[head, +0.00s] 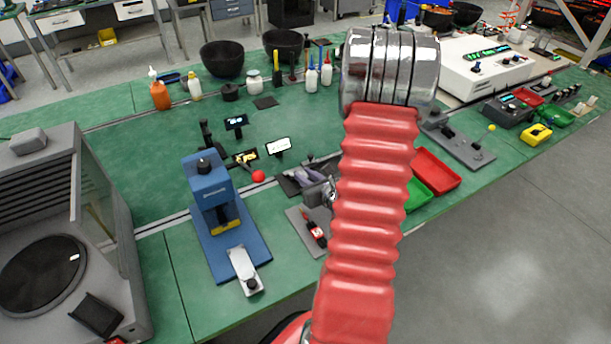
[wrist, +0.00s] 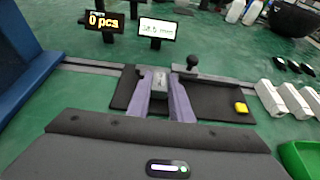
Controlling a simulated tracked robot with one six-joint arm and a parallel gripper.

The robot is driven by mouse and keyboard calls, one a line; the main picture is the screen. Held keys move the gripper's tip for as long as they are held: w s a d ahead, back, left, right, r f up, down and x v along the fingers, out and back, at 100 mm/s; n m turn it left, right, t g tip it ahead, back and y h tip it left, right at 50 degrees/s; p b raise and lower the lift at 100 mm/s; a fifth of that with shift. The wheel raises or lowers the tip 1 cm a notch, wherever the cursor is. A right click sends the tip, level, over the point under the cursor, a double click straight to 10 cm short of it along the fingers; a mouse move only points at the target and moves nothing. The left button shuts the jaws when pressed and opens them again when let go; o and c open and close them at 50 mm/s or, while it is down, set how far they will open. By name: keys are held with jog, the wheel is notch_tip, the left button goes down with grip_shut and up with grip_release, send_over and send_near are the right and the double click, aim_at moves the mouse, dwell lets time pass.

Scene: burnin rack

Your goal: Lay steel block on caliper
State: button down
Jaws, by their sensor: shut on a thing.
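My gripper (wrist: 170,102) has two purple fingers, which show in the middle of the wrist view. They are shut on a small grey block, the steel block (wrist: 160,79), held between their tips over a dark tray (wrist: 222,112). In the head view my gripper (head: 306,174) is small and partly hidden behind my red arm sleeve. The block cannot be made out there. I cannot pick out a caliper for certain in either view.
The dark tray has a black ball knob (wrist: 192,63) behind it and a yellow piece (wrist: 240,107) at its right. Pale blocks (wrist: 270,98) stand to the right. Two small displays (wrist: 156,29) stand behind. A blue press (head: 208,190) stands left of my gripper.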

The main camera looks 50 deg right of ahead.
jog(key=shift+f, duration=0.1)
jog(key=c, duration=1.5)
grip_release()
